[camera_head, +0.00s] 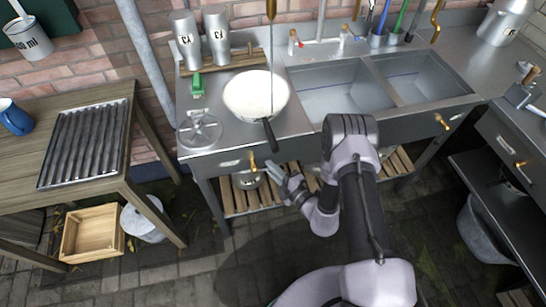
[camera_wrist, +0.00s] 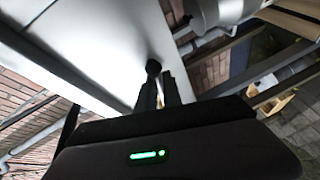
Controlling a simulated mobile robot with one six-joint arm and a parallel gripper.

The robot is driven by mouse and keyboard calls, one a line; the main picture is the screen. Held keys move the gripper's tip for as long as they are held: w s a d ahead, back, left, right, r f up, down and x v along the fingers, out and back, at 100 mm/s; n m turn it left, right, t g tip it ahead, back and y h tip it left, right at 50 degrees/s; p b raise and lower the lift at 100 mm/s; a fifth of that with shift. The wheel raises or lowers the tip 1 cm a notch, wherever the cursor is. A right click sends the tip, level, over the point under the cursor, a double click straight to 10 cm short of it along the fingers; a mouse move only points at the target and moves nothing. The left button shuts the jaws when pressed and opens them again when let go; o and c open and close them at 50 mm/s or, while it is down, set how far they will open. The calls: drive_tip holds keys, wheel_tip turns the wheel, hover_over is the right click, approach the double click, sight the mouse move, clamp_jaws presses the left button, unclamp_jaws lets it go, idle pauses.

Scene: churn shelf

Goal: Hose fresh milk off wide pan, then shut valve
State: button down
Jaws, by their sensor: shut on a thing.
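The wide pan (camera_head: 232,108) stands on the steel counter left of the sinks, its black handle (camera_head: 270,135) pointing to the front. Its inside looks creamy white; whether that is milk I cannot tell. A brass valve handle (camera_head: 253,161) is on the counter's front edge below the pan. My gripper (camera_head: 272,173) is at this handle, below the counter top. In the wrist view my gripper (camera_wrist: 172,93) is shut on a brass piece (camera_wrist: 160,95), mostly hidden.
Two metal cans (camera_head: 202,40), a green brush (camera_head: 197,86) and a round metal piece (camera_head: 199,131) are near the pan. Two sink basins (camera_head: 335,100) lie to the right. Another brass handle (camera_head: 442,122) is on the right front. A wooden table (camera_head: 110,187) stands left.

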drive_tip(key=f+m+b, duration=0.1)
drive_tip(key=m+t+y+b, duration=0.1)
drive_tip(key=shift+a+f+m, duration=0.25)
drive_tip(key=shift+f+m, duration=0.05)
drive_tip(key=shift+f, duration=0.1)
drive_tip(key=shift+r, duration=0.1)
drive_tip(key=c, duration=1.5)
unclamp_jaws()
drive_tip(key=shift+s, duration=0.15)
drive_tip(key=p+v, duration=0.4)
drive_tip(key=v, duration=1.3)
drive_tip(key=shift+p, duration=0.4)
